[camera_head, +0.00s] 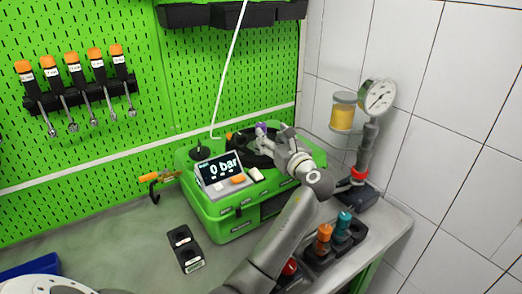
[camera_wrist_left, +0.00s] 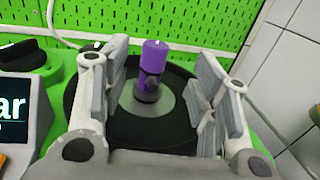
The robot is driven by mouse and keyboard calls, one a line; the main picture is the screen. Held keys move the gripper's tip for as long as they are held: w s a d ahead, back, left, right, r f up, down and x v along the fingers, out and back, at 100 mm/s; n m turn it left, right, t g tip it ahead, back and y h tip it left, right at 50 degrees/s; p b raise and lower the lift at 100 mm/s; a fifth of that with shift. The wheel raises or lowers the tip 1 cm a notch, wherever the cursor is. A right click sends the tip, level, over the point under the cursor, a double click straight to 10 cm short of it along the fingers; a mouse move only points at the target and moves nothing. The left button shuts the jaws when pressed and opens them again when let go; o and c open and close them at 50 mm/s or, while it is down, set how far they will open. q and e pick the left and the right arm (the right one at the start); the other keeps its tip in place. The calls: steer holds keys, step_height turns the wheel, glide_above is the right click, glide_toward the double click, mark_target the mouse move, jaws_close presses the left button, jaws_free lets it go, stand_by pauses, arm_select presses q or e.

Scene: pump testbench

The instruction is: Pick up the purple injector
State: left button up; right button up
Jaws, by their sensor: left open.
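The purple injector (camera_head: 261,130) stands upright on top of the green test bench (camera_head: 232,222). In the left wrist view the injector (camera_wrist_left: 154,55) has a purple cap and a dark lower part, and stands on a grey disc in a round black plate (camera_wrist_left: 130,132). My left gripper (camera_head: 273,143) is at the injector. In the wrist view its open fingers (camera_wrist_left: 165,80) stand on either side of the injector, with a gap on both sides. My right gripper is not in view.
A display (camera_head: 219,169) reading "0 bar" is left of the gripper. A pressure gauge (camera_head: 378,98) and a yellow-filled cylinder (camera_head: 343,112) stand to the right. Orange (camera_head: 322,240) and teal (camera_head: 342,226) parts sit in a black holder at front right. A pegboard (camera_head: 120,130) stands behind.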

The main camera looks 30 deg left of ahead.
mark_target(263, 128)
arm_select(q)
steer(key=shift+w+a+f, duration=0.15)
steer(key=shift+w+a, duration=0.15)
steer(key=shift+a, duration=0.25)
steer(key=b+x, duration=0.3)
steer(key=b, duration=0.1)
steer(key=shift+a+f, duration=0.15)
steer(key=shift+a, duration=0.1)
steer(key=shift+w+a, duration=0.3)
steer(key=shift+a, duration=0.2)
steer(key=shift+r, duration=0.2)
steer(key=shift+c, duration=0.9)
steer(key=c, duration=0.9)
jaws_close()
